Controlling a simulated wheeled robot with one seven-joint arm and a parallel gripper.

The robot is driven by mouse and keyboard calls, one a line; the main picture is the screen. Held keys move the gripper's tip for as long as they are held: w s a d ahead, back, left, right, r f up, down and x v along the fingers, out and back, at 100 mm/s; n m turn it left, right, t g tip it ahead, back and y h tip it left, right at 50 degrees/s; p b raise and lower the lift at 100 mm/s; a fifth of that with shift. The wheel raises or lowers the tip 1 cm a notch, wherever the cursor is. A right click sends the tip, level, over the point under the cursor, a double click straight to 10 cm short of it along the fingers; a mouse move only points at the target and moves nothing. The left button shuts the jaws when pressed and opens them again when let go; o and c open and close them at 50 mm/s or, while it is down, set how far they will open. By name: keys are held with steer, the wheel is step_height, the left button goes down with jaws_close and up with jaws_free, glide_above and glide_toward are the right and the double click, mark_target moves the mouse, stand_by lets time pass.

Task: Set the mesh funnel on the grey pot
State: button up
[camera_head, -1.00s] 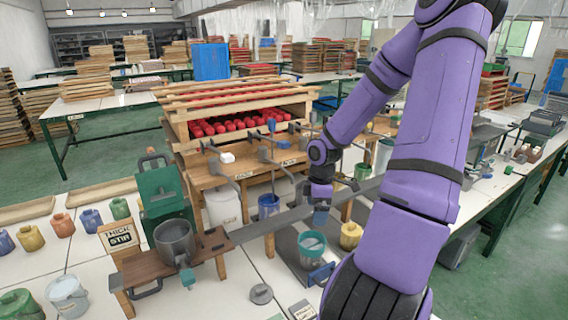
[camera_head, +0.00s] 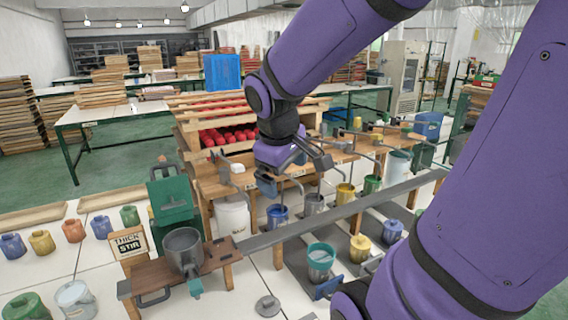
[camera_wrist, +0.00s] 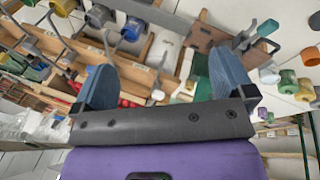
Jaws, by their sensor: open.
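A grey pot with a wide teal ring on its top (camera_head: 320,262) stands on the dark strip in front of the long grey rail. The ring may be the mesh funnel; its mesh is too small to make out. Another grey pot (camera_head: 313,204) stands behind the rail, between a blue pot (camera_head: 277,216) and a yellow pot (camera_head: 345,193); in the wrist view it appears at the top left (camera_wrist: 97,15). My gripper (camera_head: 297,174) is open and empty above these pots. In the wrist view its two blue fingers stand wide apart with nothing between them (camera_wrist: 165,78).
A large dark grey pot (camera_head: 184,252) sits on the wooden stand at left, beside a green box (camera_head: 172,202). Bent metal arms (camera_head: 298,184) hang around my gripper. A lidded yellow pot (camera_head: 360,248) stands right of the teal ring. My arm covers the right side.

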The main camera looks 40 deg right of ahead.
steer(key=s+a+r+m+t+y, duration=0.2)
steer(key=s+a+r+t+y, duration=0.1)
steer(key=s+a+r, duration=0.3)
steer(key=shift+s+a+r, duration=0.3)
steer(key=shift+s+a, duration=0.3)
steer(key=shift+s, duration=0.4)
